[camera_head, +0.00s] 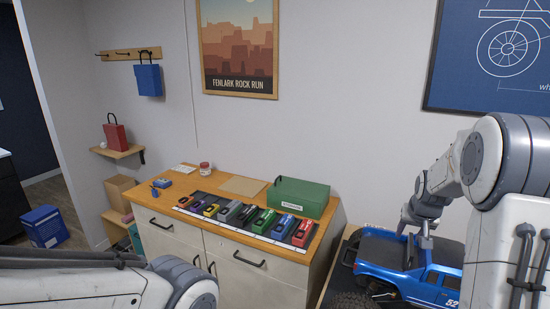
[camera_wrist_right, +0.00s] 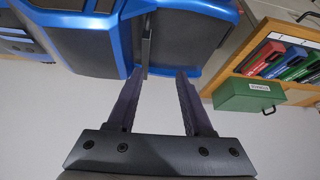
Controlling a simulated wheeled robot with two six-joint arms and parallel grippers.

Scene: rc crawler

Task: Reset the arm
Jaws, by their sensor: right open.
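The blue RC crawler (camera_head: 433,281) stands at the right of the head view, partly hidden by my right arm. My right gripper (camera_head: 422,240) points down at its dark rear bed. In the right wrist view the crawler's blue and dark body (camera_wrist_right: 95,45) fills the upper left. The two fingers of the right gripper (camera_wrist_right: 158,78) are apart, with their tips at the body's blue edge. A thin dark upright part (camera_wrist_right: 147,45) shows between the tips; I cannot tell whether they touch it. My left arm shows at the lower left, but its gripper is out of view.
A wooden-topped cabinet (camera_head: 325,240) stands left of the crawler. A dark tyre (camera_head: 352,300) shows at the bottom. A blue box (camera_head: 45,227) stands on the floor.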

